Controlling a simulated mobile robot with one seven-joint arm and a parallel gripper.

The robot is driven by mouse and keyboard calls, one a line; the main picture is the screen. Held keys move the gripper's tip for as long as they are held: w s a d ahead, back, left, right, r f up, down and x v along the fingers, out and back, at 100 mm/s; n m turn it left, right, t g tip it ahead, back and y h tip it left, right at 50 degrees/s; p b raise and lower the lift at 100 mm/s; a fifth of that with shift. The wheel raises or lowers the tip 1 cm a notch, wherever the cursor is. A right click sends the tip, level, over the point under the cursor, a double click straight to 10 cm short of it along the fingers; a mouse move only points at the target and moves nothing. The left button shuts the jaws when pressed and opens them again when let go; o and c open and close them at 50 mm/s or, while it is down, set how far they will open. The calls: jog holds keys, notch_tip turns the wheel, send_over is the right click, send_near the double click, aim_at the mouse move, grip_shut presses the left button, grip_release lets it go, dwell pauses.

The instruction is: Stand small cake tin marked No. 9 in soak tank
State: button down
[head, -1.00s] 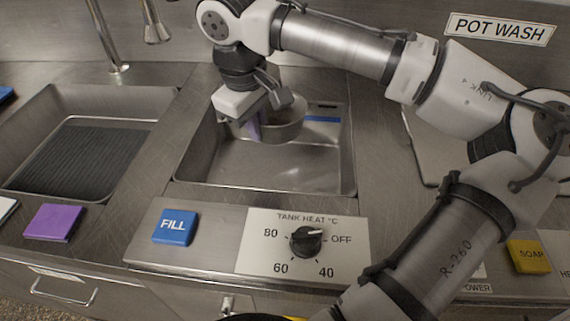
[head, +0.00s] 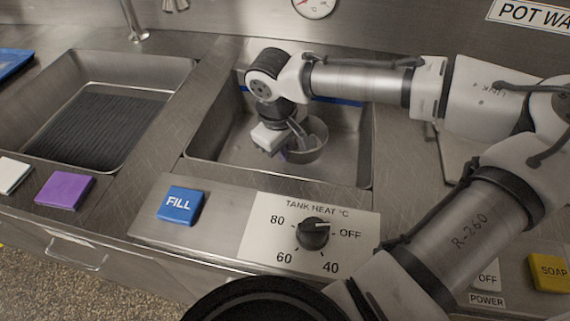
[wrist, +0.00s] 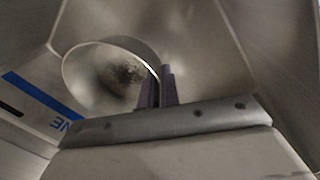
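A small round metal cake tin (head: 313,142) is in my gripper (head: 286,153), inside the soak tank (head: 350,165). The wrist view shows my gripper's two purple fingers (wrist: 157,88) shut on the tin's wall, one on each side. The tin's inside (wrist: 90,78) shows there with a dark, rough patch. No number on the tin is readable. The tin is low in the tank, within its walls. I cannot tell whether it touches the tank floor. I see no clear water surface in the tank.
A second basin with a dark ribbed mat (head: 88,130) is at the left. In front of the tank are the blue FILL button (head: 180,204) and the heat knob (head: 312,233), near OFF. A blue strip (wrist: 40,100) marks the tank wall. Steel rims surround the tank.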

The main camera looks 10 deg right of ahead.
jog(key=shift+f, duration=2.75)
jog(key=shift+f, duration=0.15)
jog(key=c, duration=1.6)
grip_release()
jog(key=shift+c, duration=0.2)
notch_tip(320, 180, up, 12)
jog(key=s+a, duration=0.1)
jog(key=shift+a, duration=0.2)
